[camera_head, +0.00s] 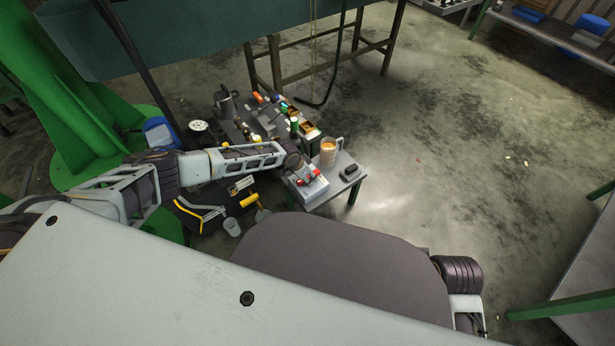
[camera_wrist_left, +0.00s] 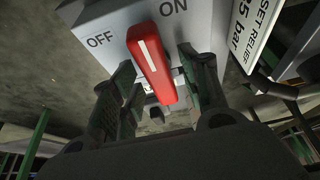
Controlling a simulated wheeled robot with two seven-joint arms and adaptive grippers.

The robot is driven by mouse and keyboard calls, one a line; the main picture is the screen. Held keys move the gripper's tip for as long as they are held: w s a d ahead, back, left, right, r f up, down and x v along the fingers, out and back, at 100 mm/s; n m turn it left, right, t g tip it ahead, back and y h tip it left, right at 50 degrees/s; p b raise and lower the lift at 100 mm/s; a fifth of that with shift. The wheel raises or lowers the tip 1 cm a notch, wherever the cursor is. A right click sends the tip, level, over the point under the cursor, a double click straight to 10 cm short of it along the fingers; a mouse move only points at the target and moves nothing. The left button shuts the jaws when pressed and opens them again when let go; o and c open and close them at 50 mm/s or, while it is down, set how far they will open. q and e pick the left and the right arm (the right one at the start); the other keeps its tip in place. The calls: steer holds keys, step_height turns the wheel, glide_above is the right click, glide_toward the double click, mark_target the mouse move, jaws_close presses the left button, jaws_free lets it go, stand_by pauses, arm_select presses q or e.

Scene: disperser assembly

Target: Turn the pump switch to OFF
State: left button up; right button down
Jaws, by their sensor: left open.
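The pump switch is a red handle with a white line (camera_wrist_left: 152,68) on a light grey box (camera_wrist_left: 118,18) marked OFF at left and ON at right. In the head view the box (camera_head: 313,192) sits on a small table. My left gripper (camera_wrist_left: 158,60) is open, with one finger on each side of the red handle. I cannot tell whether either finger touches it. In the head view my left gripper (camera_head: 300,171) is over the box and partly covers it. My right gripper does not show.
A mug of orange liquid (camera_head: 328,153) and a dark small object (camera_head: 350,172) stand on the same small table (camera_head: 345,185). Tools and parts crowd a dark surface (camera_head: 245,130) behind my left arm. A pressure label (camera_wrist_left: 250,35) is right of the switch. Open floor lies to the right.

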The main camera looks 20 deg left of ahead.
arm_select(q)
steer(key=shift+c, duration=0.2)
steer(key=c, duration=0.7)
steer(key=shift+c, duration=1.2)
jaws_close()
